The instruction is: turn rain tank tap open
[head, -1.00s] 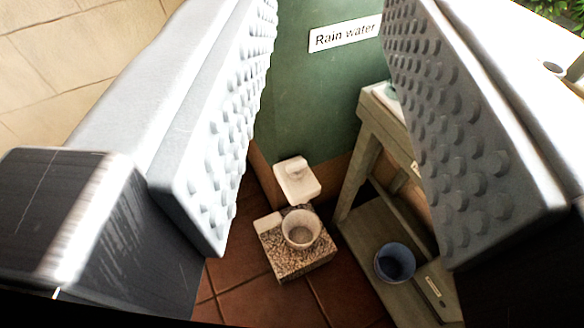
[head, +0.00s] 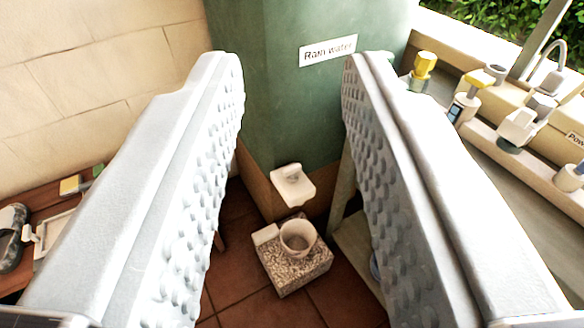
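The green rain tank (head: 290,110) stands upright in the middle of the head view, with a white label (head: 327,50) reading "Rain water". A small white fitting (head: 293,186), which looks like the tap, sticks out low on the tank's front. Its handle position is too small to tell. My gripper (head: 294,75) is open and empty. Its two grey studded fingers reach forward on either side of the tank's front, and the white fitting shows in the gap between them, beyond and apart from the fingers.
A pot (head: 298,238) stands on a speckled stone block (head: 292,271) under the fitting. A washbasin counter (head: 500,120) with bottles and a faucet lies at right. A wooden surface (head: 30,240) with small items is at left. A pale tiled wall (head: 90,80) stands behind.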

